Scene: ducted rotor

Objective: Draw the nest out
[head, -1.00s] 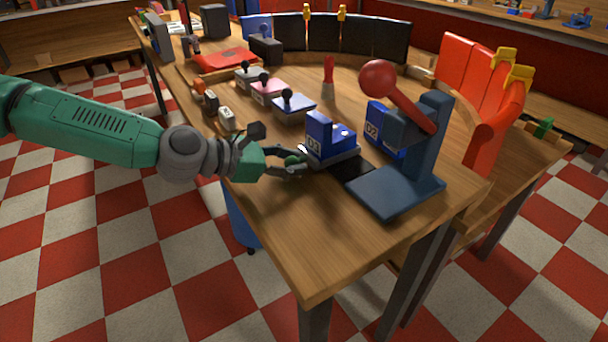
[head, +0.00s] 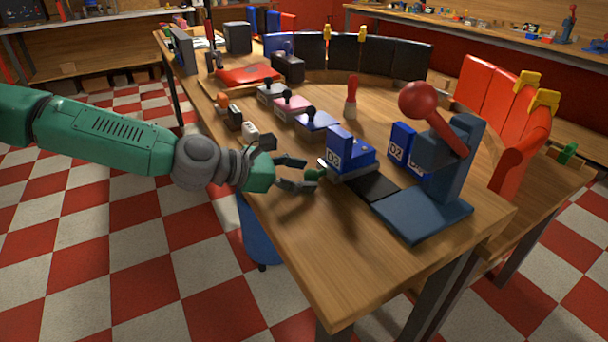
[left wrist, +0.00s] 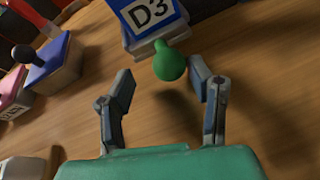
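The nest is a grey slide carrying a blue block marked D3 (head: 352,152), with a round green knob (head: 313,174) at its front. It sits on the dark track in front of the blue press (head: 455,175) with its red ball lever. The block and knob also show at the top of the left wrist view (left wrist: 170,64). My left gripper (head: 306,173) is open, its fingers spread either side of the knob's line. My right gripper is out of view.
A blue D2 block (head: 401,141) stands beside the press. Small lever blocks, such as a pink one (head: 291,104), line the table behind my gripper. A red-handled tool (head: 351,98) stands upright further back. The table's near left corner (head: 320,270) is clear.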

